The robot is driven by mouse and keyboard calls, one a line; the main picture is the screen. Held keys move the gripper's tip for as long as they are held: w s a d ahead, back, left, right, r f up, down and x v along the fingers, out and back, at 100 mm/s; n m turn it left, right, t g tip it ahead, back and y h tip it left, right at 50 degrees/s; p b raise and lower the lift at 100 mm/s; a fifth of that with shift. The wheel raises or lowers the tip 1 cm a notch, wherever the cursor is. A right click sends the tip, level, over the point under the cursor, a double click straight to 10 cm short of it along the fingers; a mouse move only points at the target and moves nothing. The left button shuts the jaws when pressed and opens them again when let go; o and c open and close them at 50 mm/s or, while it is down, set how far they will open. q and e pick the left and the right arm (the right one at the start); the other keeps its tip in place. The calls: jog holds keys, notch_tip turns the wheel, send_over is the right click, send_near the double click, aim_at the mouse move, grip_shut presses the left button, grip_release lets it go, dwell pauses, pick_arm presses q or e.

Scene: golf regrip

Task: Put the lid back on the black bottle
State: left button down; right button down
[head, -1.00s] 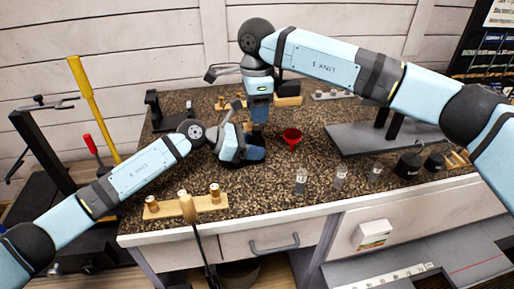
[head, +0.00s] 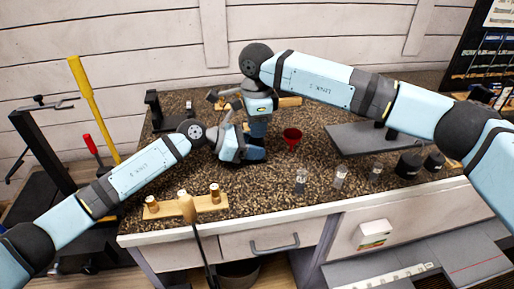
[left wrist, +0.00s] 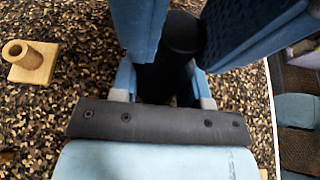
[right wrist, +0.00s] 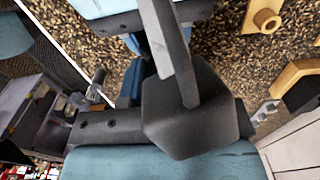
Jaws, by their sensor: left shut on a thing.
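The black bottle (left wrist: 183,35) shows in the left wrist view as a dark round shape between the blue fingers. My left gripper (left wrist: 172,70) is shut on it, low over the counter. In the head view the bottle is hidden behind my grippers. My right gripper (head: 258,135) points down right above my left gripper (head: 243,155). I cannot make out the lid in any view. In the right wrist view a dark angular piece with a grey bar covers the fingertips, so the right jaws and anything between them are hidden.
A red funnel (head: 292,136) stands just right of the grippers. Small clear jars (head: 301,180) line the front edge. A wooden peg holder (head: 186,206) is at front left. A grey plate (head: 360,138) and black weights (head: 408,165) are at the right.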

jog(key=m, duration=0.6)
jog(key=c, duration=0.9)
grip_release()
jog(key=shift+c, duration=0.2)
jog(key=shift+r, duration=2.25)
jog(key=shift+c, duration=0.4)
